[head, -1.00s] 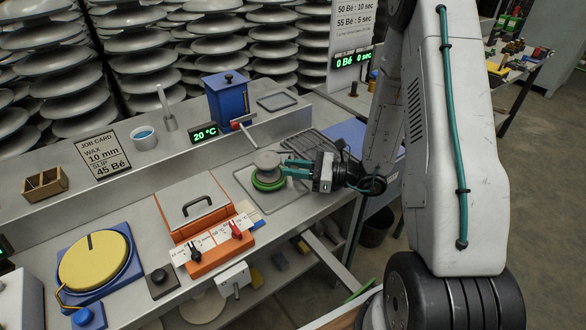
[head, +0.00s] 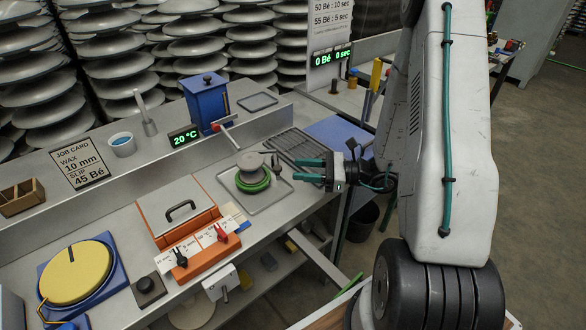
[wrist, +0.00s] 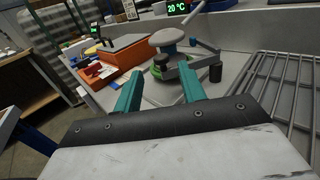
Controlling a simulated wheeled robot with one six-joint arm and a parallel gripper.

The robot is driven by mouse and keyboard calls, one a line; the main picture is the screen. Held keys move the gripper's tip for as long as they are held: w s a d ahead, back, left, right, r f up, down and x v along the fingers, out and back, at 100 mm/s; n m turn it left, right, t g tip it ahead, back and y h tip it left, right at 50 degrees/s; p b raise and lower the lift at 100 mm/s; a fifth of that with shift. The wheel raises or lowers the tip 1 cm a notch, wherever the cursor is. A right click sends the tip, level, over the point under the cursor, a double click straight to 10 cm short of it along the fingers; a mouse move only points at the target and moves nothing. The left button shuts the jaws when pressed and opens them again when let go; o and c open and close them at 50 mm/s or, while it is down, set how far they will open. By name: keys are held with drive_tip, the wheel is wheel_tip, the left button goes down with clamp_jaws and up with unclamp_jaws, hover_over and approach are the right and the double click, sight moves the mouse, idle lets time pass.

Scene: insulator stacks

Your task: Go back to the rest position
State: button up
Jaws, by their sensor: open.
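My gripper (head: 312,170) has two teal fingers, spread apart and empty. In the head view it is over the right edge of the bench, to the right of a grey insulator (head: 250,162) and apart from it. The insulator sits on a green ring (head: 253,182) on a square metal tray (head: 271,200). In the wrist view the fingers (wrist: 158,92) point toward the insulator (wrist: 167,38) and green ring (wrist: 156,71), with bare surface between them.
An orange box with a grey lid (head: 180,211) stands left of the tray. A blue container (head: 206,102) stands on the shelf behind. A wire rack (head: 296,145) lies behind my gripper. A yellow disc on a blue base (head: 77,272) is at the left.

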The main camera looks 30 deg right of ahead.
idle(0.5)
drive_tip(key=shift+s+f, duration=0.1)
drive_tip(key=shift+s, duration=0.05)
drive_tip(key=s+a+n+g, duration=0.1)
drive_tip(key=s+n+g, duration=0.1)
drive_tip(key=s+g, duration=0.1)
drive_tip(key=s+a+n+g+y, duration=0.1)
drive_tip(key=shift+s+a+n+g, duration=0.3)
drive_tip(key=shift+a+g, duration=0.05)
drive_tip(key=shift+g, duration=0.05)
drive_tip(key=s+a+r+n+g+h, duration=0.2)
drive_tip(key=s+r+n+h, duration=0.5)
drive_tip(key=r+n, duration=0.3)
drive_tip(key=s+a+r+n+g+h, duration=0.2)
drive_tip(key=s+r+n+h, duration=0.6)
drive_tip(key=s+r+n, duration=0.2)
drive_tip(key=shift+s+a+r+n+h, duration=0.25)
drive_tip(key=shift+s+r+n+h, duration=0.05)
drive_tip(key=shift+r+n, duration=0.6)
